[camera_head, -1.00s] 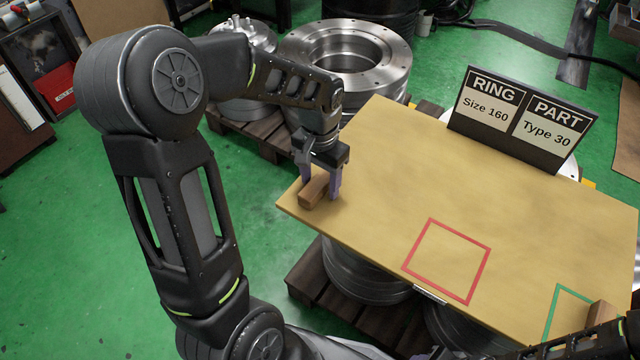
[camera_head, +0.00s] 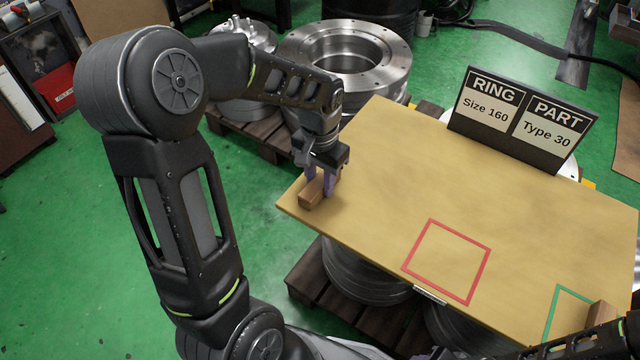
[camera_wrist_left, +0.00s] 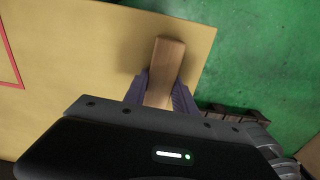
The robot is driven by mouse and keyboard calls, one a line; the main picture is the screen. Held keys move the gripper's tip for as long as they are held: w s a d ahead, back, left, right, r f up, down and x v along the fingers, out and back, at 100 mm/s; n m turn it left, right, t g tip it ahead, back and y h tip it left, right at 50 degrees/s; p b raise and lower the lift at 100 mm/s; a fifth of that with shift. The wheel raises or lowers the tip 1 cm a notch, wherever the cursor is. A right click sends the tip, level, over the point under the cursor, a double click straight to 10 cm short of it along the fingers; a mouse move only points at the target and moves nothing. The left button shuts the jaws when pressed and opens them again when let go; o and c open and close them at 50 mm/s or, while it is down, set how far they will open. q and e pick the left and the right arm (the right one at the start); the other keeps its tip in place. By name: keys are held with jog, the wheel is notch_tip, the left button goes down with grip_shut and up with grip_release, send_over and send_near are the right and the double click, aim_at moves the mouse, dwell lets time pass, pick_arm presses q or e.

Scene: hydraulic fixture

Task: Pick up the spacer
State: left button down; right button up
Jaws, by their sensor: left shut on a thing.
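The spacer is a brown wooden block (camera_head: 311,194) at the left corner of the tan table top. My left gripper (camera_head: 322,190) is over it with purple fingers on both sides, shut on it. In the left wrist view the block (camera_wrist_left: 169,62) sticks out beyond the two fingers (camera_wrist_left: 160,92). Whether it still rests on the table or is slightly raised I cannot tell. Another brown block (camera_head: 601,313) stands at the right edge beside my right arm. The right gripper's fingertips cannot be made out clearly.
The tan table top (camera_head: 400,165) has a red square outline (camera_head: 447,261) and a green outline (camera_head: 560,300), partly hidden. A sign reading RING Size 160, PART Type 30 (camera_head: 522,120) stands at the back. The table's middle is clear. Metal rings (camera_head: 350,50) stand behind.

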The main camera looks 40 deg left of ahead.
aim_at(320, 180)
pick_arm(q)
jog(key=shift+r, duration=0.1)
notch_tip(320, 180, up, 10)
jog(key=p, duration=0.2)
jog(key=shift+p, duration=0.4)
dwell(0.5)
